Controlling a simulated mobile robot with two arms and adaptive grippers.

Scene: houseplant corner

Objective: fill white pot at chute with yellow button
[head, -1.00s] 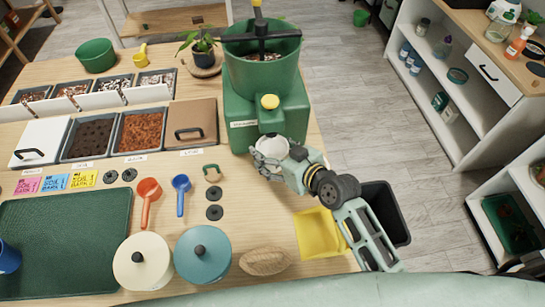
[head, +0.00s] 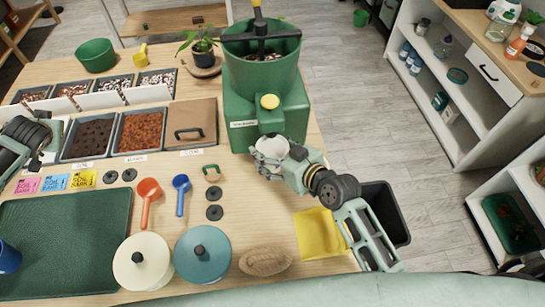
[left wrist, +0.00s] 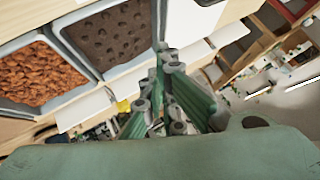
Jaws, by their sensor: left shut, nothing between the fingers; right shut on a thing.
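The green dispenser (head: 240,105) has a hopper on top, a yellow button (head: 269,101) on its front, and a green chute (head: 272,121) below the button. My right gripper (head: 266,158) is shut on the small white pot (head: 270,148) just under the chute mouth. The fingers and chute partly hide the pot, and I cannot tell what is inside it. My left gripper (left wrist: 160,125) is shut and empty; its arm shows at the left edge of the head view, over the white-lidded bin.
Bins of dark soil (head: 92,137) and orange bark (head: 141,131) stand left of the dispenser. An orange scoop (head: 148,189), a blue scoop (head: 181,184), two lidded jars and a yellow cloth (head: 318,232) lie nearer. A black bin (head: 385,210) stands at right.

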